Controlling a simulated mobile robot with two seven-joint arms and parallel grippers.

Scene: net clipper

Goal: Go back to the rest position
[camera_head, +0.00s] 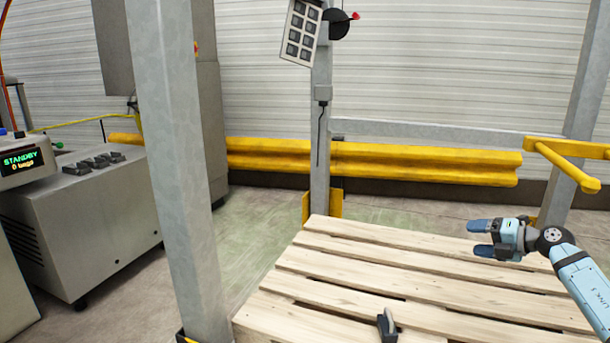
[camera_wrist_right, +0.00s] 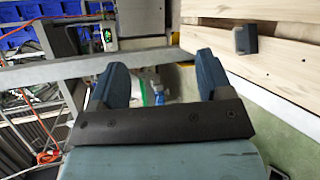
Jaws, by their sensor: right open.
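My right gripper (camera_head: 478,238) is above the right part of the wooden pallet (camera_head: 345,237) in the head view, pointing left. In the right wrist view its two blue fingers (camera_wrist_right: 162,78) are spread apart with nothing between them. A small dark grey object (camera_head: 387,325), perhaps a clip or tool, stands on the pallet near its front edge. It also shows in the right wrist view (camera_wrist_right: 246,40), apart from the fingers. My left gripper is in neither view.
A grey steel post (camera_head: 180,170) stands left of the pallet, another (camera_head: 320,130) behind it. A yellow guard rail (camera_head: 420,165) runs behind, and a yellow bar (camera_head: 565,165) juts in at right. A grey machine (camera_head: 85,220) with a "STANDBY" display (camera_head: 20,160) stands at left.

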